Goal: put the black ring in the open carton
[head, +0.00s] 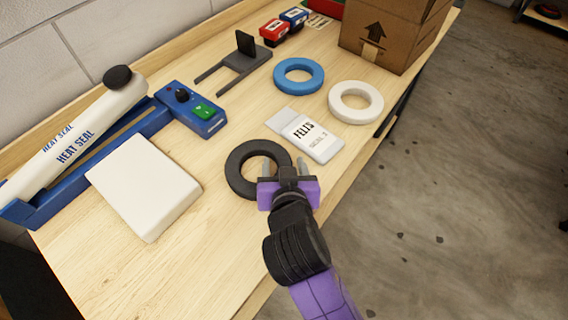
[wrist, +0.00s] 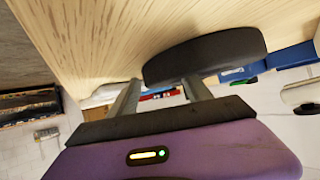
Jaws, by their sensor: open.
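The black ring (head: 236,172) lies flat on the bench near its front edge, and it also shows almost edge-on in the wrist view (wrist: 210,54). My gripper (head: 284,165) is open at the ring's right side. In the head view one finger shows over the ring's hole and the other just outside its right rim; the wrist view also shows both fingers (wrist: 160,95) close to the ring. I cannot tell if they touch it. A brown cardboard carton (head: 382,45) with a black arrow stands at the far right; its top is cut off by the picture edge.
A FELIS packet (head: 310,137), a blue ring (head: 299,77) and a white ring (head: 356,102) lie beyond the black ring. A white block (head: 145,185) and a blue heat sealer (head: 190,108) are at left. A dark grey stand (head: 236,68) is farther back.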

